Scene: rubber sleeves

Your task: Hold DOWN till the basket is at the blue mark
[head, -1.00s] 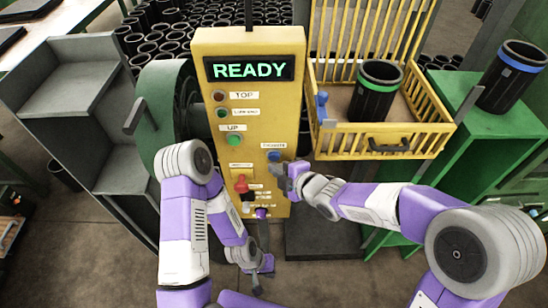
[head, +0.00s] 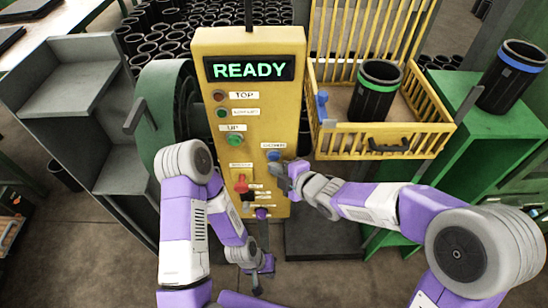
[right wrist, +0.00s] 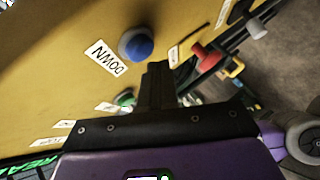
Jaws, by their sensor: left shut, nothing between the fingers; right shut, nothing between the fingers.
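The yellow basket (head: 336,141) hangs to the right of the control panel (head: 290,120). A black sleeve with a green band (head: 374,97) stands in it. The panel's screen reads READY. The blue DOWN button (head: 274,155) is on the panel's right side; in the right wrist view the button (right wrist: 136,44) sits beside its DOWN label. My right gripper (head: 278,168) is shut just below the button, apart from it as far as I can tell. My left gripper (head: 257,287) is shut and low in front of the panel. I cannot make out a clear blue mark; a blue piece (head: 322,105) shows at the basket's left side.
A red knob (head: 241,184) and a green UP button (head: 235,140) are on the panel. A black sleeve with a blue band (head: 509,80) stands on the green stand (head: 462,125) at right. Grey steps (head: 75,75) are at left. Many black sleeves fill the back.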

